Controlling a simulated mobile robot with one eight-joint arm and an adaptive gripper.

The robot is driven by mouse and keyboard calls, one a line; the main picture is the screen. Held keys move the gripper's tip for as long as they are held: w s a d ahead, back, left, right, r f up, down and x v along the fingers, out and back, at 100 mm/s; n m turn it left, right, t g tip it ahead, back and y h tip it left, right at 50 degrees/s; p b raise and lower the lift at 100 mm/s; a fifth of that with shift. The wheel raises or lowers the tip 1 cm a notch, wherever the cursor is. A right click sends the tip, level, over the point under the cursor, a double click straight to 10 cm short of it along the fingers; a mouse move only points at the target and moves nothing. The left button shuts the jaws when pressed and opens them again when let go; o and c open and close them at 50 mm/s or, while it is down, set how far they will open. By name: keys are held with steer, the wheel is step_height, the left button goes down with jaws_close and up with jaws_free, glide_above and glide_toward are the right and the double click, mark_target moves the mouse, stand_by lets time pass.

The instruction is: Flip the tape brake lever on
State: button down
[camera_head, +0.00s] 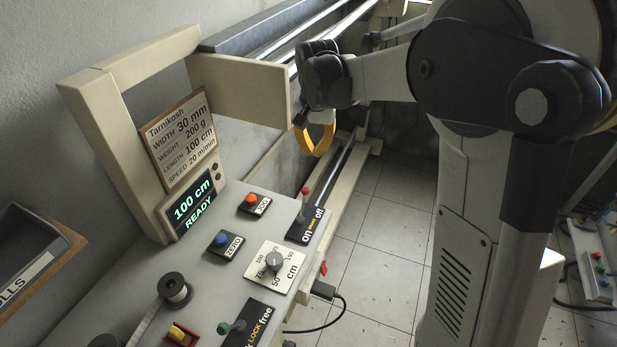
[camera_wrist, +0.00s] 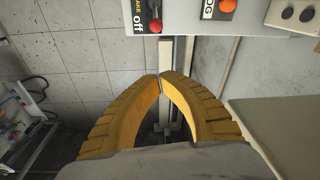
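The brake lever (camera_head: 304,197) has a red knob and stands on a black plate (camera_head: 307,226) marked "on" and "off", at the right edge of the grey panel. In the wrist view the red knob (camera_wrist: 155,26) is at the top, beside the word "off", so the lever appears to be at the off end. My gripper (camera_head: 306,150) has yellow curved fingers and hangs beyond the panel's far right edge, apart from the lever. In the wrist view the fingertips (camera_wrist: 160,76) meet, with an empty gap between the curved fingers behind them.
The panel also has an orange button (camera_head: 251,198), a blue ZERO button (camera_head: 221,239), a dial (camera_head: 274,261) and a green-knobbed LOCK lever (camera_head: 238,326). A beige frame (camera_head: 230,88) with a "100 cm READY" display (camera_head: 193,205) rises behind. Tiled floor (camera_head: 380,225) is open at the right.

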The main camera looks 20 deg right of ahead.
mark_target(304, 201)
steer(key=f+b, duration=0.1)
steer(key=f, duration=0.2)
steer(key=s+a+f+b, duration=0.1)
steer(key=f+b, duration=0.1)
steer(key=f, duration=0.1)
steer(key=s+f+b, duration=0.1)
steer(key=f+b, duration=0.1)
steer(key=f, duration=0.1)
steer(key=shift+a+f, duration=0.1)
steer(key=shift+a, duration=0.2)
steer(key=shift+a, duration=0.1)
stand_by(0.4)
steer(key=shift+s+a+r+t+h, duration=0.1)
steer(key=shift+s+r+t+h, duration=0.15)
steer(key=shift+t+h, duration=0.05)
